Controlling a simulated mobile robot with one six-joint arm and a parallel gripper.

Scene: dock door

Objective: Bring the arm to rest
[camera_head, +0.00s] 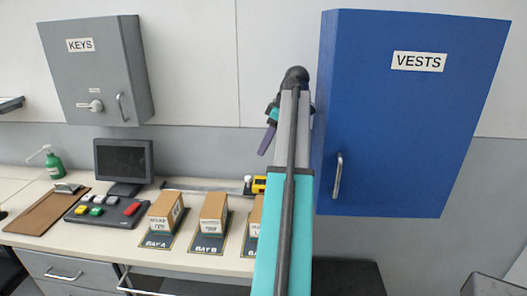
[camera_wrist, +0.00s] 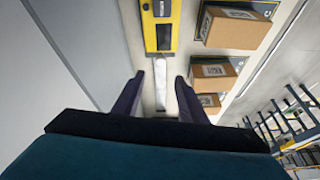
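My gripper (camera_head: 268,138) is raised in front of the wall, left of the blue vests cabinet and above the counter. In the head view my arm hides most of it, and one purple finger shows. In the wrist view my gripper (camera_wrist: 157,92) has its two purple fingers well apart. Nothing is seen held between them; the counter with a pale strip shows behind the gap.
The blue vests cabinet (camera_head: 412,120) is shut, close right of my arm. A grey keys cabinet (camera_head: 97,75) hangs left. The counter (camera_head: 110,233) holds a monitor (camera_head: 123,160), a button panel (camera_head: 103,212), cardboard boxes (camera_head: 213,210) and a yellow device (camera_wrist: 160,30).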

